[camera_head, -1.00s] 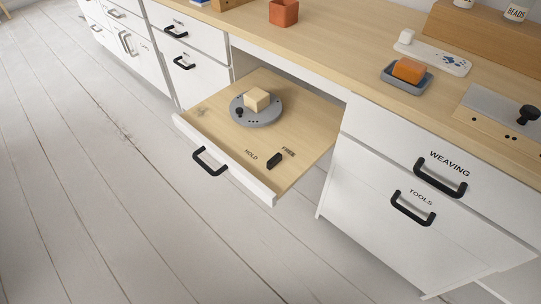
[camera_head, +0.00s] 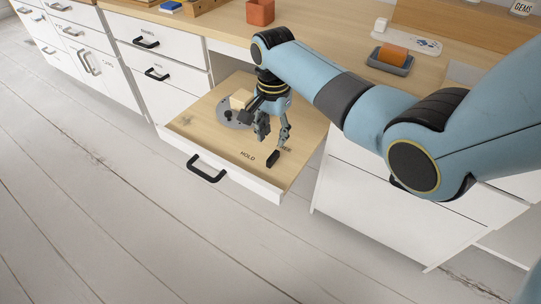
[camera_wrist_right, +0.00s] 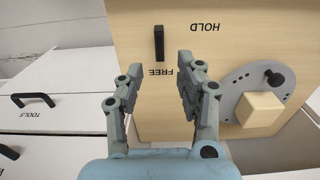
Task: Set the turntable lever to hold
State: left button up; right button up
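The small black lever (camera_head: 272,158) stands on the pulled-out wooden drawer board (camera_head: 202,124), near the printed words HOLD and FREE. In the right wrist view the lever (camera_wrist_right: 159,43) has one end close to FREE, while HOLD lies off to its side. The grey round turntable (camera_head: 226,117) carries a pale block (camera_head: 241,99) and a dark knob; it also shows in the right wrist view (camera_wrist_right: 239,84). My right gripper (camera_head: 273,138) is open and empty above the board, just behind the lever and apart from it. It partly hides the turntable and FREE. My left gripper is out of view.
The drawer front has a black handle (camera_head: 206,169). On the desktop above are an orange pot (camera_head: 260,12), and an orange block (camera_head: 393,54) in a grey dish (camera_head: 388,65). White cabinets flank the drawer. The floor in front is clear.

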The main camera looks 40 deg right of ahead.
aim_at(273, 155)
notch_tip(273, 155, down, 8)
jog(key=b, duration=0.3)
jog(key=shift+r, duration=0.1)
grip_shut()
